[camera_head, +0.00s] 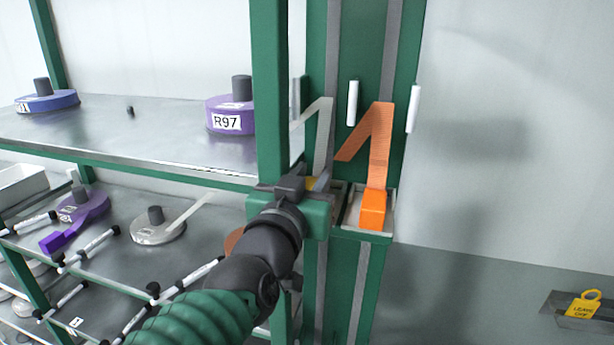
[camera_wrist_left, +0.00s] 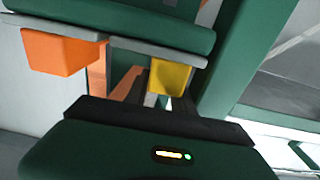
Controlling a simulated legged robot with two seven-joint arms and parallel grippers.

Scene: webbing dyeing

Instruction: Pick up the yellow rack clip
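The yellow rack clip (camera_head: 310,184) is mostly hidden behind my left gripper (camera_head: 304,184) in the head view. A small yellow patch shows between dark finger parts. In the left wrist view the yellow clip (camera_wrist_left: 172,77) is a block under a grey ledge, just beyond the dark fingers. The fingers look apart, with the clip close to them; I cannot tell whether they touch it. An orange clip (camera_head: 374,210) with an orange strip sits in the tray to the right, and it also shows in the left wrist view (camera_wrist_left: 60,52). My right gripper is not in view.
A green post (camera_head: 270,90) stands just left of the clips. Shelves to the left hold a purple spool marked R97 (camera_head: 231,115), a blue spool (camera_head: 46,102) and a grey spool (camera_head: 158,228). A yellow tag (camera_head: 582,304) is at the lower right.

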